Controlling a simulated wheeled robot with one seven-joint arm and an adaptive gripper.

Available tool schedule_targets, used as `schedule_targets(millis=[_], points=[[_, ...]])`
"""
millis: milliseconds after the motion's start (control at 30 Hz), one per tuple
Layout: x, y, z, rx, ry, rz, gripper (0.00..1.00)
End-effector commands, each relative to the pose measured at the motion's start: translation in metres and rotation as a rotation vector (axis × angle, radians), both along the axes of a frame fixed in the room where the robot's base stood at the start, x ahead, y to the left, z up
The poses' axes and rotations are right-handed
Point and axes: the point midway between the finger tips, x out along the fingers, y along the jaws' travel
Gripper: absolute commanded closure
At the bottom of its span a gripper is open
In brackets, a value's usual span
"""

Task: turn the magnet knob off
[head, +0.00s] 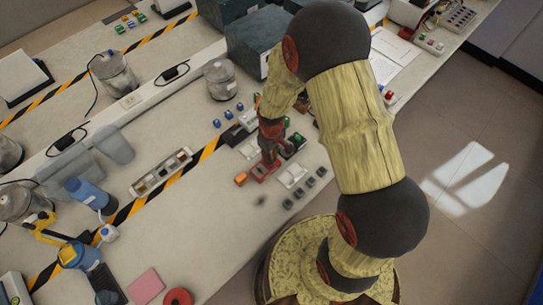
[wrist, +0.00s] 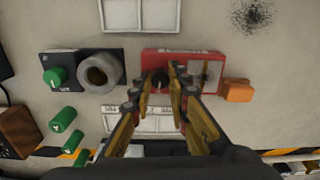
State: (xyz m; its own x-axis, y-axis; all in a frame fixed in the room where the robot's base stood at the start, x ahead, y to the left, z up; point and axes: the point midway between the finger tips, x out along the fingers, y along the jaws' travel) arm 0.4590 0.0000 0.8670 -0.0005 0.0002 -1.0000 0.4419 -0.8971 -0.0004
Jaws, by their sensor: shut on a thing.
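A red box (wrist: 205,58) lies flat on the bench under my gripper; it also shows in the head view (head: 262,172). A dark round knob (wrist: 160,83) is on the box's left half in the wrist view, and a small lever-like part (wrist: 206,73) is on its right half. My gripper (wrist: 160,76) points down at the box, its fingers shut on the dark knob, one on each side. The fingers hide part of the knob, and I cannot read its setting. In the head view my gripper (head: 270,156) hides much of the box.
A black box with a green knob (wrist: 54,76) and a grey ring (wrist: 100,73) stands left of the red box. An orange block (wrist: 238,91) lies close on its right. White switch panels (wrist: 140,14) are near. Several green blocks (wrist: 68,115) lie lower left.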

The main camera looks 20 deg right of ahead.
Motion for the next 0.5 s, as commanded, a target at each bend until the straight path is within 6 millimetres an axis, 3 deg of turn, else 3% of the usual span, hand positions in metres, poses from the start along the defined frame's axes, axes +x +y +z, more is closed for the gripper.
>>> schedule_targets(millis=[500], points=[[0.0011,0.0002,0.0006,0.0,-0.002,0.146,1.0]])
